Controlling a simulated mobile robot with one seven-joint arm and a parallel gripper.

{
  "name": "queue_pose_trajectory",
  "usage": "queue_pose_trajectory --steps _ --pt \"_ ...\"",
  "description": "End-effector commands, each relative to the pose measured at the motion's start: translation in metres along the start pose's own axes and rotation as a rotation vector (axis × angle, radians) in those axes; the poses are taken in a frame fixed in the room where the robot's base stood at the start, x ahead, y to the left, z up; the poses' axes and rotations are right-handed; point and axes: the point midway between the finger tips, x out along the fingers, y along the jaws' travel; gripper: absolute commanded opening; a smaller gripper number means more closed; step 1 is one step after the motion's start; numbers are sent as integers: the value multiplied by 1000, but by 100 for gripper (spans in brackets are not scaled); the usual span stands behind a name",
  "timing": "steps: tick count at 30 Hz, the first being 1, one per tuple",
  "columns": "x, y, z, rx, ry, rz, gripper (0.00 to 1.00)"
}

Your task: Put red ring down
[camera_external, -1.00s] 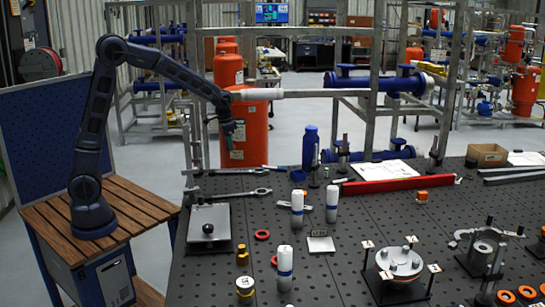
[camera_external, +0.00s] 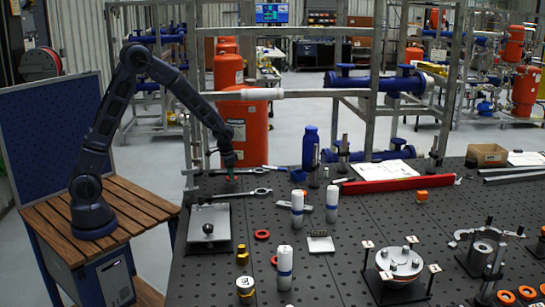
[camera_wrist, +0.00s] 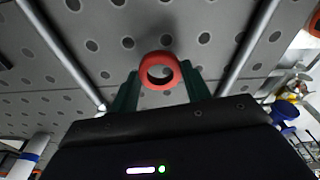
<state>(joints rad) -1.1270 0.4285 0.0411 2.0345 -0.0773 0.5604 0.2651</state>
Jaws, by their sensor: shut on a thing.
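The red ring (camera_wrist: 146,72) is held between the two green fingertips of my gripper (camera_wrist: 160,88) in the wrist view, with the dark perforated tabletop (camera_wrist: 60,80) behind it. In the external view my gripper (camera_external: 231,178) points down over the back-left part of the bench (camera_external: 350,255), close to the wrenches. Another red ring (camera_external: 262,235) lies flat on the bench, and one more (camera_external: 274,260) shows partly beside a white bottle.
Wrenches (camera_external: 245,194) lie near my gripper. A metal plate with a black knob (camera_external: 207,229) lies in front. White bottles (camera_external: 297,208), a blue bottle (camera_external: 310,148) and a long red bar (camera_external: 398,185) stand or lie to the right. Bare bench shows between them.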

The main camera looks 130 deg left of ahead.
Motion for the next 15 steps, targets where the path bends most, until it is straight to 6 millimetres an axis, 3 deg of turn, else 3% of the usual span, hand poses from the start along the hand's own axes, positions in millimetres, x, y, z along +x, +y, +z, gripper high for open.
queue_pose_trajectory --steps 5,15 --pt "22 -1 3 -1 -1 0 26" --pt "24 0 3 -1 -1 0 26"
